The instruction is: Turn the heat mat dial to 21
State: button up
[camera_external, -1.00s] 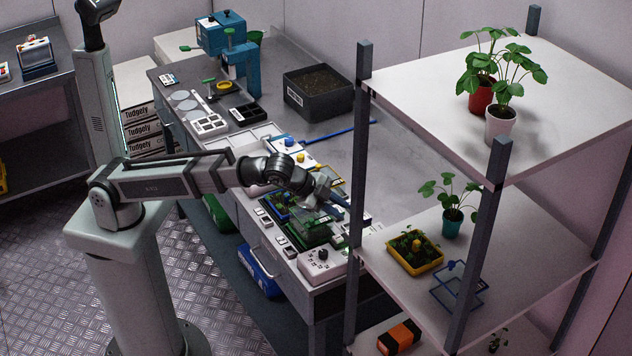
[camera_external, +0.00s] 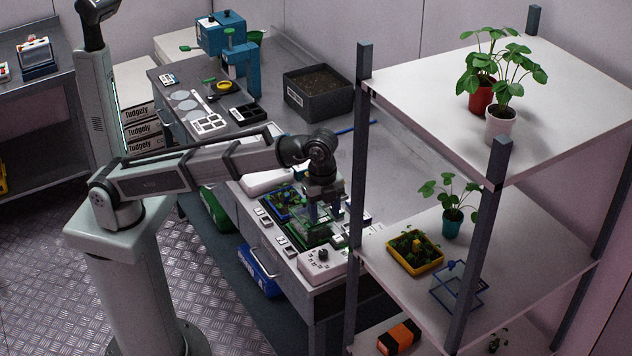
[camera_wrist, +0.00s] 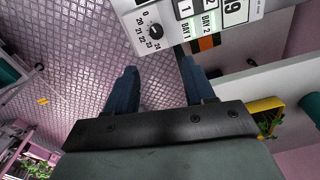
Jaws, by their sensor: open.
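The heat mat dial (camera_wrist: 155,31) is a black round knob on a white control box (camera_wrist: 180,38), with a ring of printed numbers from about 20 to 24 around it. Its pointer setting is too small to read surely. The box (camera_external: 322,264) also shows in the external view at the bench's front corner, with the dial (camera_external: 322,254) on top. My gripper (camera_external: 325,216) points down above the bench, behind and above the box. In the wrist view its two fingers (camera_wrist: 158,84) are apart and empty, and the dial appears beyond them, untouched.
A clear green-tinted cover (camera_external: 310,232) and a blue tray of seedlings (camera_external: 284,204) lie beside the box. The shelf rack's post (camera_external: 357,180) stands close to the right of my gripper.

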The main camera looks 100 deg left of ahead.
aim_at(323, 251)
jog(key=shift+m, duration=0.4)
notch_tip(323, 251, down, 14)
jog(key=shift+s+a+r, duration=0.1)
jog(key=shift+s, duration=0.05)
dwell(0.3)
jog(key=shift+c, duration=0.3)
grip_shut()
